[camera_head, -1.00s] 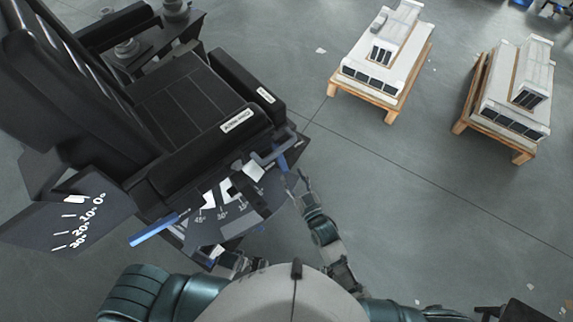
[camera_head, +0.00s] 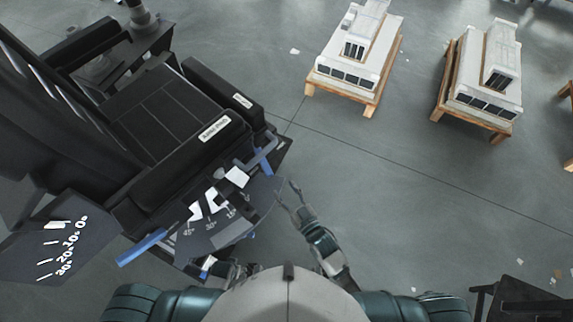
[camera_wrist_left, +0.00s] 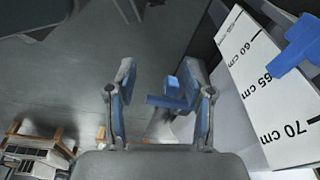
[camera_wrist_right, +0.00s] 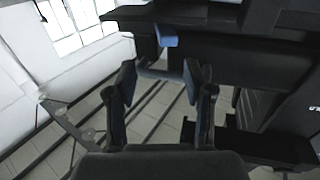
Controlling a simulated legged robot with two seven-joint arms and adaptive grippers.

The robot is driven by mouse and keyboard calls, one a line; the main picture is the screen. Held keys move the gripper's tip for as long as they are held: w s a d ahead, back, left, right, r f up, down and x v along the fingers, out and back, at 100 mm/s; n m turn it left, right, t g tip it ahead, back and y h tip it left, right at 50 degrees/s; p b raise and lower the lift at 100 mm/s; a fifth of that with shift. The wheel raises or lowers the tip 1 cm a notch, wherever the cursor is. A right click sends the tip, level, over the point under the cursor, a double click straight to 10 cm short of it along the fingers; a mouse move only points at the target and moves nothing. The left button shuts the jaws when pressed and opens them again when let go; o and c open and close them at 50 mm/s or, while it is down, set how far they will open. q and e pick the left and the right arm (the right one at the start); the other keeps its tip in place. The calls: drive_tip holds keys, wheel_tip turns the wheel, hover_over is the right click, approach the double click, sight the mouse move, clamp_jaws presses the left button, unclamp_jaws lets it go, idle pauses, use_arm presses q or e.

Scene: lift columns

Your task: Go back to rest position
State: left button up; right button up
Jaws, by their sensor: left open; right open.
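My right gripper (camera_head: 287,191) is open and empty beside the black seat rig's angle-scale plate (camera_head: 245,205) in the head view. In the right wrist view its two fingers (camera_wrist_right: 160,85) are spread, with a grey bar and a blue piece (camera_wrist_right: 168,40) beyond them. My left gripper is mostly hidden low in the head view, below the rig. In the left wrist view its fingers (camera_wrist_left: 162,85) are spread with nothing held. A blue part (camera_wrist_left: 172,97) shows between and beyond them, and a white centimetre scale (camera_wrist_left: 262,80) stands at the right.
The black seat (camera_head: 150,110) with its armrests fills the left of the head view. Blue handles (camera_head: 141,248) stick out from it. Two pallets with white models (camera_head: 352,65) (camera_head: 480,80) stand on the floor at upper right. The floor at right is largely clear.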

drive_tip(key=s+d+f+m+g+h, duration=0.1)
drive_tip(key=s+d+f+g+h, duration=0.15)
drive_tip(key=f, duration=0.45)
drive_tip(key=s+d+f+g+h, duration=0.1)
drive_tip(key=d+f+h, duration=0.1)
drive_tip(key=d+f, duration=0.35)
drive_tip(key=s+d+f+m+g+h, duration=0.1)
drive_tip(key=s+d+f+g+h, duration=0.1)
drive_tip(key=f, duration=0.7)
use_arm(q)
drive_tip(key=s+f, duration=0.1)
drive_tip(key=s+f+p, duration=0.1)
drive_tip(key=f, duration=0.1)
drive_tip(key=shift+a, duration=0.15)
use_arm(e)
drive_tip(key=s+d+f+m+g+h, duration=0.1)
drive_tip(key=s+d+f+g, duration=0.3)
drive_tip(key=s+d+f, duration=0.2)
drive_tip(key=s+d+f+m+g+h, duration=0.1)
drive_tip(key=s+d+f+g+h, duration=0.1)
drive_tip(key=s+d+f, duration=0.4)
drive_tip(key=s+f+g, duration=0.1)
drive_tip(key=s, duration=0.4)
drive_tip(key=shift+s+d+f+m+g, duration=0.2)
drive_tip(key=shift+d+m+g, duration=0.05)
drive_tip(key=shift+m+g, duration=0.1)
